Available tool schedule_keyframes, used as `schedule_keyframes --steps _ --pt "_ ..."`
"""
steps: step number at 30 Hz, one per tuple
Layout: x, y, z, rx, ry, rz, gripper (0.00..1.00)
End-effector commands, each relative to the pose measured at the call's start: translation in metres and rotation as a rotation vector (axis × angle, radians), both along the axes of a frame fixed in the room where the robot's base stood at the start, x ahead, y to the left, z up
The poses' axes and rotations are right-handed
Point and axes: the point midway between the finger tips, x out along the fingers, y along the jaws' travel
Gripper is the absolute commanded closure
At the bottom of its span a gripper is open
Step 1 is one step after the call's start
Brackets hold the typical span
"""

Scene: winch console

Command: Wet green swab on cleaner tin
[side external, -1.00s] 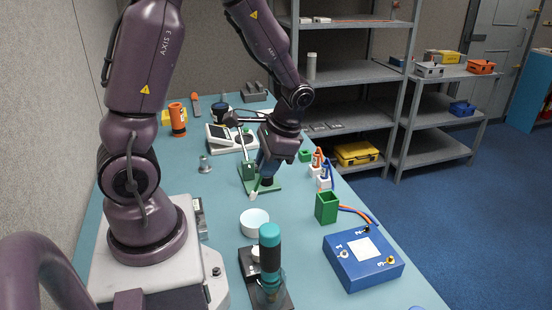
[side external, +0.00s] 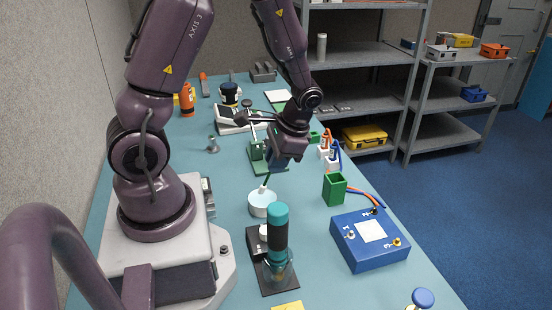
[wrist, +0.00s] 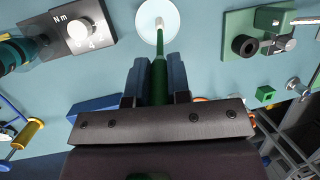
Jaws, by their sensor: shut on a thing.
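My gripper (side external: 276,165) is shut on the green swab (wrist: 159,82), which shows between the fingers (wrist: 154,90) in the wrist view. In the side external view, the green swab (side external: 266,180) points down and slants toward the round white cleaner tin (side external: 262,209). Its white tip (side external: 262,189) is at the far part of the tin's mouth. In the wrist view, the tip (wrist: 159,22) lies across the opening of the cleaner tin (wrist: 145,14). I cannot tell whether the tip touches the pale contents.
A black-based device with a teal-handled tool (side external: 278,230) stands close in front of the tin. A green stand (side external: 267,160) is behind my gripper. A green open box (side external: 335,188) and a blue numbered box (side external: 368,242) stand to the right. Table left of the tin is clear.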

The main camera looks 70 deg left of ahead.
Motion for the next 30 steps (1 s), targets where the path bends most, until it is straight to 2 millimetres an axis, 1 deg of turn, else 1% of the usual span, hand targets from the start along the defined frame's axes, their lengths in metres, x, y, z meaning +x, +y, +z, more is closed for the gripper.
schedule_keyframes --steps 11,30 --pt "0.0 0.0 -0.0009 0.0 0.0 0.0 1.0" --pt "0.0002 0.0001 -0.0087 0.0 0.0 0.0 1.0"
